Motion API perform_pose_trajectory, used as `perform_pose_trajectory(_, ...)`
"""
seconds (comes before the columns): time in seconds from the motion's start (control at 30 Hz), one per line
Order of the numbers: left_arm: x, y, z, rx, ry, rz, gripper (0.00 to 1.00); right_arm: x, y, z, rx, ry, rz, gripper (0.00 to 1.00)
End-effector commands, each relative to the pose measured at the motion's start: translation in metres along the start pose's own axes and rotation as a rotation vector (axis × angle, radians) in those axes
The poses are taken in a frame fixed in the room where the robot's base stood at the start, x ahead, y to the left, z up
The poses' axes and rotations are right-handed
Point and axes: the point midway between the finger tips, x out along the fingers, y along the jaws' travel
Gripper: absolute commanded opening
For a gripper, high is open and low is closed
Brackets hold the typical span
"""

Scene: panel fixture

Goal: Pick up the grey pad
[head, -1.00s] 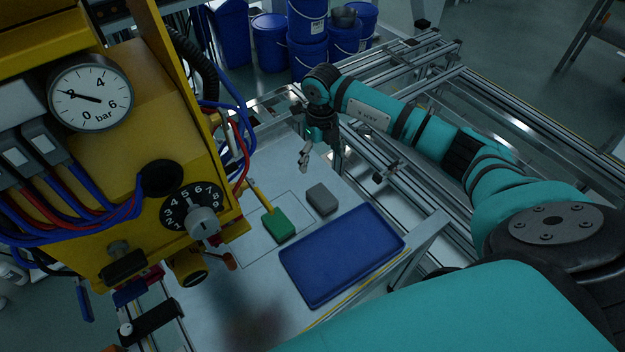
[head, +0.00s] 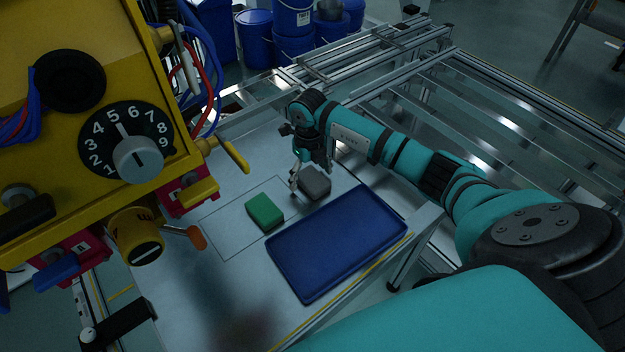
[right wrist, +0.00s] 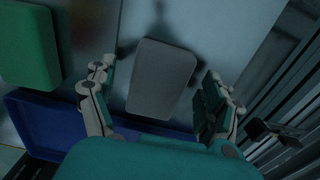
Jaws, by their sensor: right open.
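The grey pad (head: 315,181) lies on the light panel surface, just behind the blue tray and to the right of the green pad. My right gripper (head: 304,182) is open and low over it, coming from behind in the head view. In the right wrist view the grey pad (right wrist: 161,78) lies between the two spread fingers of my right gripper (right wrist: 158,92), with a gap on each side. I cannot tell whether the fingertips reach down beside it. My left gripper is not in view.
The green pad (head: 265,211) lies left of the grey pad. The empty blue tray (head: 340,243) is in front of both. A yellow panel (head: 50,185) with a dial (head: 126,140), hoses and an orange-handled valve (head: 196,237) stands at the left. Metal frame rails lie behind.

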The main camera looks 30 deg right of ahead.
Motion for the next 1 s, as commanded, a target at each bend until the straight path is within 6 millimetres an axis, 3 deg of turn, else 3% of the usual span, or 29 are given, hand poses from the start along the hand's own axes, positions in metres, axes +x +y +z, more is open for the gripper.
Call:
perform_pose_trajectory(0.27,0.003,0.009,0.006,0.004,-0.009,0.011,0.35,0.003,0.0,0.0,0.0,-0.001,0.0,0.82)
perform_pose_trajectory(0.63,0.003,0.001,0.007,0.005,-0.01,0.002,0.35,0.003,0.0,0.0,0.0,-0.001,0.0,0.34)
perform_pose_trajectory(1.0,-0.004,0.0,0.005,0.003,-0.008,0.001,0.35,-0.005,-0.001,0.001,0.0,-0.002,-0.001,0.34)
